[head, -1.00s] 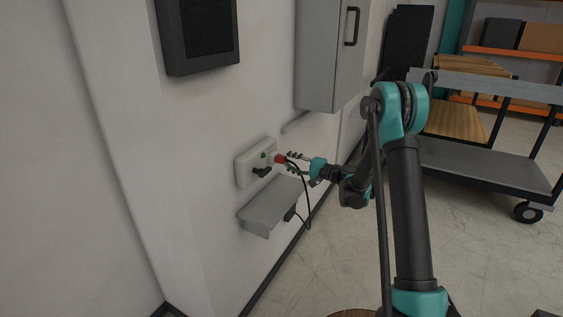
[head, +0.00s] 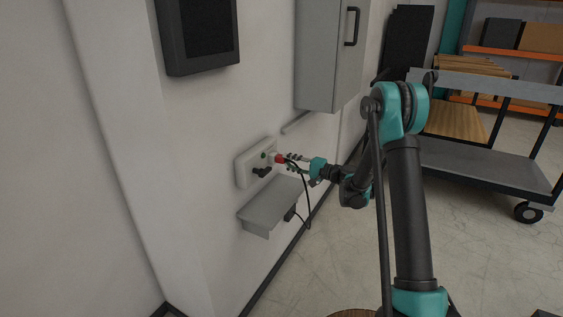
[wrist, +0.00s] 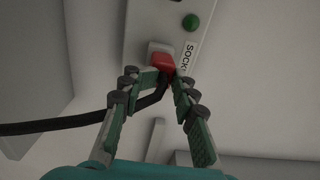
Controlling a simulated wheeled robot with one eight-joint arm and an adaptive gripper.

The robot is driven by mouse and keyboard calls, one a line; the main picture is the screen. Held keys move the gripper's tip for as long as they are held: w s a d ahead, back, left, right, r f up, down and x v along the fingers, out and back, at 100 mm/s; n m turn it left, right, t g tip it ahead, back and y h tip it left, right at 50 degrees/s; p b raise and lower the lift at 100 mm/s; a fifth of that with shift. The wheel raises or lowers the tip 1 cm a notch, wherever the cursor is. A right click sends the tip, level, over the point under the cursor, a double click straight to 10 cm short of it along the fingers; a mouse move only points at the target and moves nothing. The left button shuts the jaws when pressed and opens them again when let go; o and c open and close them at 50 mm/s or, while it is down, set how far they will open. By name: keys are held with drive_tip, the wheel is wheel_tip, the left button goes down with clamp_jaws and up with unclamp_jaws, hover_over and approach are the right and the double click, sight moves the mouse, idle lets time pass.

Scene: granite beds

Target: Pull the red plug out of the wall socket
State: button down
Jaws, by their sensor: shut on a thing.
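The red plug (head: 279,159) sits at the white wall socket panel (head: 242,171), with a black cable hanging from it. In the wrist view the red plug (wrist: 162,62) is against a pale socket (wrist: 158,47) on the panel. My gripper (head: 289,161) is at the plug from the right. In the wrist view the fingers of my gripper (wrist: 160,84) are on either side of the plug's rear end and its black cable (wrist: 60,126), shut on the plug. The exact finger contact is small and dark.
A grey shelf (head: 270,205) juts from the wall just below the panel. A black plug (head: 262,172) sits beside the red one. A green button (wrist: 191,22) is on the panel. A grey cabinet (head: 322,55) hangs above. A cart (head: 480,165) stands at the right.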

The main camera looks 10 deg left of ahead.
drive_tip(key=shift+s+d, duration=0.1)
drive_tip(key=shift+d, duration=0.1)
drive_tip(key=shift+s+d, duration=0.1)
drive_tip(key=shift+d, duration=0.2)
idle(0.3)
drive_tip(key=v, duration=0.4)
drive_tip(key=shift+d, duration=0.1)
idle(0.5)
drive_tip(key=shift+d, duration=0.1)
drive_tip(key=s+d+r, duration=0.2)
drive_tip(key=d+r, duration=0.1)
drive_tip(key=d, duration=0.2)
drive_tip(key=shift+d, duration=0.2)
idle(0.3)
